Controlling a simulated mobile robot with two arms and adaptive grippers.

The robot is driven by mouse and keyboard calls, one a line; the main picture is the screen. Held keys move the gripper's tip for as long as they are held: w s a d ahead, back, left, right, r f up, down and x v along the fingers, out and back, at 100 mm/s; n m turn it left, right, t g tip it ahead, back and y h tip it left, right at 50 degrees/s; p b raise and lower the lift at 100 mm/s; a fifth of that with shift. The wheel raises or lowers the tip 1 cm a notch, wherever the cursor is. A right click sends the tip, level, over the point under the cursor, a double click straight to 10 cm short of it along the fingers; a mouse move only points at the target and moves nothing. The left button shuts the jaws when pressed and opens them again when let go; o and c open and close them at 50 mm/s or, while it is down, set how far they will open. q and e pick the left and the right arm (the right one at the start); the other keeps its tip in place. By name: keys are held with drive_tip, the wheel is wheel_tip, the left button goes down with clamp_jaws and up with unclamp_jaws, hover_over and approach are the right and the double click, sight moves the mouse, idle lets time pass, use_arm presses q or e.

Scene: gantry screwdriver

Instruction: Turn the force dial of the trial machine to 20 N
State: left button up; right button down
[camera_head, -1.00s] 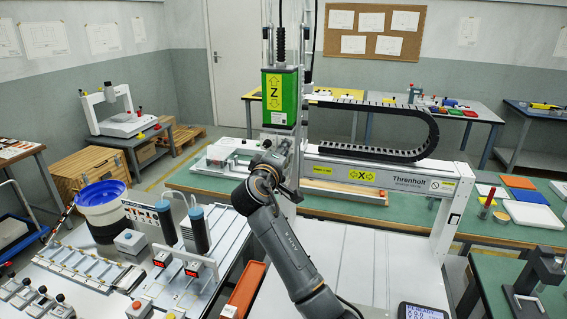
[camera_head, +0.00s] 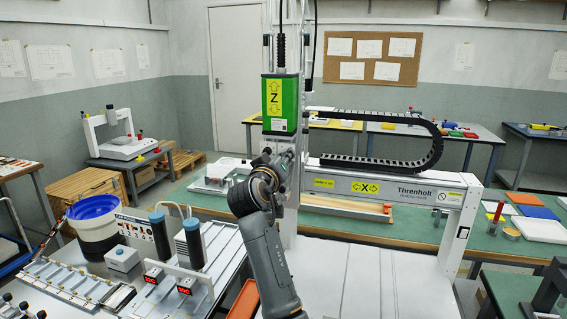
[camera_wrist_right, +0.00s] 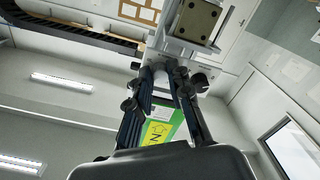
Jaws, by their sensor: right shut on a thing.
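The gantry's green Z unit (camera_head: 280,103) stands upright in the middle of the head view; its yellow label (camera_wrist_right: 157,132) also shows in the right wrist view. My right gripper (camera_head: 284,158) is just below the green housing, partly hidden by my own wrist. In the right wrist view the right gripper (camera_wrist_right: 163,78) is shut on a small grey part (camera_wrist_right: 160,70) of the gantry head. That part's shape is mostly hidden between the fingers. My left gripper is not in view.
The gantry's X beam (camera_head: 395,190) and black cable chain (camera_head: 385,162) extend right. A blue bowl feeder (camera_head: 93,213) and two dark cylinders (camera_head: 193,243) stand left. A white press-like device (camera_head: 121,142) is at the back left. The white plate (camera_head: 365,280) is clear.

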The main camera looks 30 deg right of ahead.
idle(0.4)
drive_tip(key=c, duration=1.2)
unclamp_jaws()
drive_tip(key=shift+a, duration=0.1)
drive_tip(key=v, duration=1.1)
drive_tip(key=shift+s+a, duration=0.3)
